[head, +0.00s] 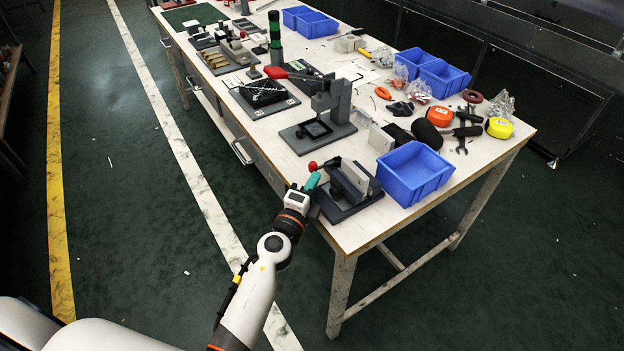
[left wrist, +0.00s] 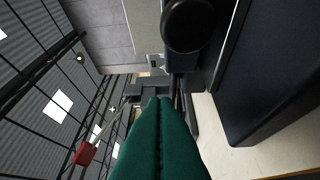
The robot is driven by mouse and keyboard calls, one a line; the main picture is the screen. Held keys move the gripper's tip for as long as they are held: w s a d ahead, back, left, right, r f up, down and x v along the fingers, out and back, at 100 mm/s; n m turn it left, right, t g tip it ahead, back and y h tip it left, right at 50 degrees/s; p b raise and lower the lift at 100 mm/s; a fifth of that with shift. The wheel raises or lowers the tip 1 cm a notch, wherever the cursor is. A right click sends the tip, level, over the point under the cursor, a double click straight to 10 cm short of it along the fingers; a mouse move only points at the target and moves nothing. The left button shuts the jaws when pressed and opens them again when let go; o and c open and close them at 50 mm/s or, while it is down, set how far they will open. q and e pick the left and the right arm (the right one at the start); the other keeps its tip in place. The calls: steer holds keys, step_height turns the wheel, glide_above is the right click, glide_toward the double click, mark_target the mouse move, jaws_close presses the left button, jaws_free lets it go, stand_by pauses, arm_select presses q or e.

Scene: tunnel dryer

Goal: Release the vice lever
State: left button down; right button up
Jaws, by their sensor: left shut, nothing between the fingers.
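The vice (head: 346,192) stands at the near corner of the table, a dark grey base with upright blocks and a pale plate between them. A lever with a red ball knob (head: 312,166) shows at its left side. My left gripper (head: 313,181) has teal fingers that are shut and empty, just below the red knob; I cannot tell whether they touch the lever. In the left wrist view the shut green fingers (left wrist: 160,135) point at dark vice parts, with a dark round end (left wrist: 188,25) above them. My right gripper is not in view.
A blue bin (head: 413,174) stands right of the vice. A grey press-like fixture (head: 322,125) with a red-handled lever (head: 276,72) stands behind. Tape measures, tools and more blue bins crowd the right side. The table's left edge and open floor lie near my arm.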

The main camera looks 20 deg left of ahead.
arm_select(q)
steer(key=shift+w+a, duration=0.15)
steer(key=shift+a, duration=0.1)
stand_by(0.3)
